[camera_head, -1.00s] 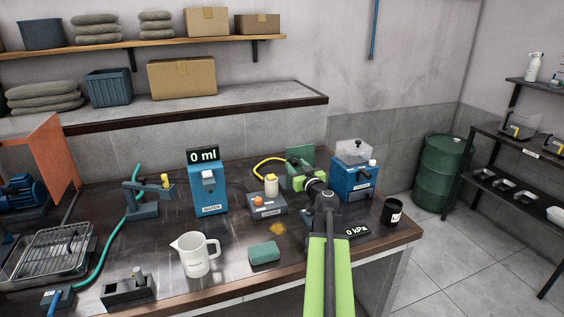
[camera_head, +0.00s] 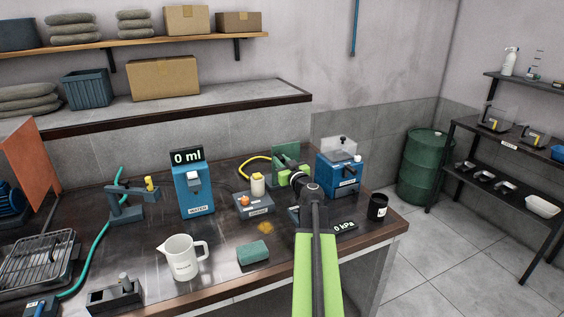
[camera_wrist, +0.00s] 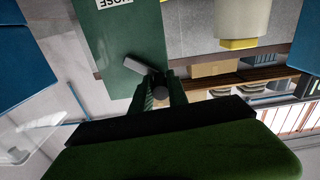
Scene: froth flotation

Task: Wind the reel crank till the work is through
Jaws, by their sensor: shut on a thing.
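The green hose reel (camera_head: 291,152) stands at the back of the bench, with a yellow hose (camera_head: 254,160) running from its left side. In the wrist view its green panel (camera_wrist: 122,45) carries a label reading HOSE, upside down. A grey crank (camera_wrist: 135,66) shows in front of the panel. My gripper (camera_wrist: 161,88) is shut on the crank's dark round handle (camera_wrist: 160,87) in the wrist view. In the head view my gripper (camera_head: 299,180) is at the reel's front, and my wrist hides part of the reel and the crank.
A blue machine with a clear top (camera_head: 339,177) stands close right of the reel. A yellow-capped bottle (camera_head: 257,185) on a small grey unit is to the left.

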